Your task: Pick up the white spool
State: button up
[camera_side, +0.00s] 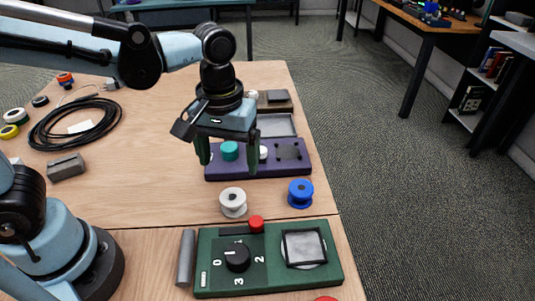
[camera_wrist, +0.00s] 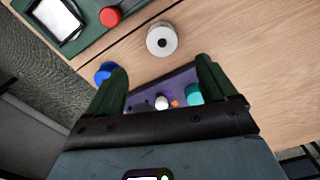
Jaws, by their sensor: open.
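The white spool (camera_side: 233,201) stands on the wooden table in the side view, between the purple panel and the green panel, left of the blue spool (camera_side: 300,192). It also shows near the top middle of the wrist view (camera_wrist: 162,39), with its round top and dark centre hole visible. My gripper (camera_side: 229,168) is open, fingers pointing down, in front of the purple panel and apart from the white spool. In the wrist view my two green fingers (camera_wrist: 160,82) are spread with nothing held between them, and the spool lies beyond their tips.
A purple panel (camera_side: 215,173) with a teal knob (camera_side: 229,150) is behind my gripper. A green panel (camera_side: 210,275) with a dial and red button (camera_side: 256,223) is at the front. A coiled black cable (camera_side: 75,125) lies at left. The table's right edge is close to the blue spool.

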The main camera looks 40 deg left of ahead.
aim_at(232, 196)
jog(key=shift+a+f, duration=0.2)
jog(key=shift+f, duration=5.85)
jog(key=c, duration=1.1)
